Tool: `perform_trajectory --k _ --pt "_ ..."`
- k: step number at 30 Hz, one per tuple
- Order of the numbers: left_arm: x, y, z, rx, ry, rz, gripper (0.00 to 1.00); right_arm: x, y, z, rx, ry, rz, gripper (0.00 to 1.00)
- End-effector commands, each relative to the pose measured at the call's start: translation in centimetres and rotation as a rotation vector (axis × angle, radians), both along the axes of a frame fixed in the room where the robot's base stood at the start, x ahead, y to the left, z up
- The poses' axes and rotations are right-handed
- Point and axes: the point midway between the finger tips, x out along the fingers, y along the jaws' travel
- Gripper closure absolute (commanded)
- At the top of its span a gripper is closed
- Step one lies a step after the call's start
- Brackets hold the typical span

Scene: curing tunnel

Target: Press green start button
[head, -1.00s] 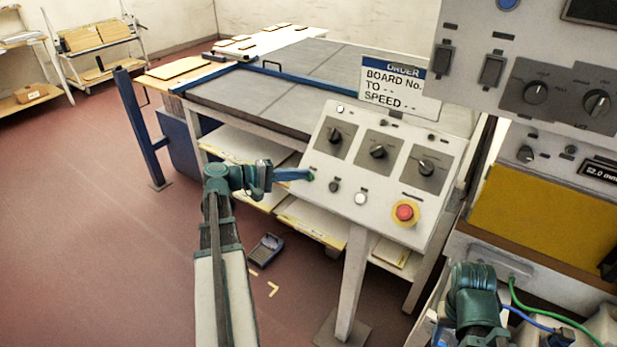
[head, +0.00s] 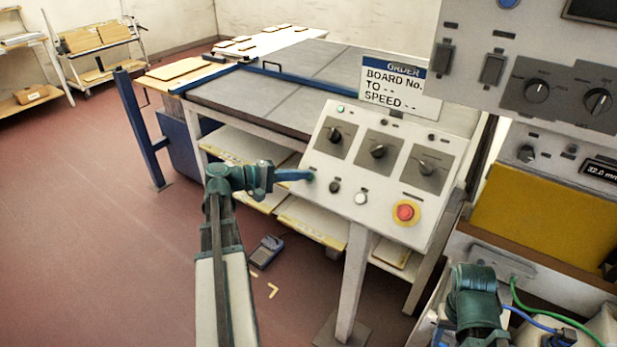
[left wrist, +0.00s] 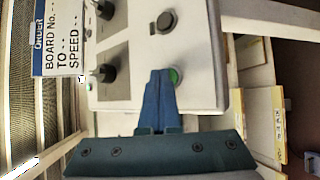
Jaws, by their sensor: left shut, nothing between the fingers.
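The green start button (left wrist: 175,74) shows in the left wrist view, partly covered by my blue fingertips. My left gripper (head: 309,176) is shut and empty, with its tips at the left edge of the sloped control panel (head: 400,210). In the head view the tips hide the button. In the left wrist view the closed fingers (left wrist: 161,78) lie over the button; they look to be touching it, though depth is hard to judge. A small lamp (head: 340,109) at the panel's top left glows green. My right arm shows at lower right, its fingers unseen.
The panel also carries several black knobs, a black button (head: 334,187), a white button (head: 361,198) and a red emergency stop (head: 404,212) on a yellow ring. An order sign (head: 393,86) stands behind it. A grey conveyor table (head: 250,100) lies beyond. Open floor is at left.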

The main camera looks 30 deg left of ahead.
Motion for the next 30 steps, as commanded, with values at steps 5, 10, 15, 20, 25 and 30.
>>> perform_trajectory --k 5,10,15,20,25,30 --pt "-0.1 0.0 0.2 0.001 0.001 0.001 1.00 0.0 0.0 0.2 0.000 0.000 0.000 0.50" --pt "-0.6 0.0 0.8 0.001 0.001 0.000 1.00 0.0 0.0 0.8 0.000 0.000 0.000 0.50" --pt "-1.1 0.0 1.2 0.001 0.001 0.000 1.00 0.0 0.0 1.2 0.000 0.000 0.000 0.50" --pt "-1.1 0.0 1.1 0.000 0.000 0.000 1.00 0.0 0.0 1.1 0.000 0.000 0.000 0.50" --pt "-1.2 0.0 1.2 0.000 0.000 0.000 1.00 0.0 0.0 1.2 0.000 0.000 0.000 0.50" --pt "-1.8 0.0 1.9 0.000 0.000 0.001 1.00 0.0 0.0 1.9 0.000 0.000 0.000 0.50"
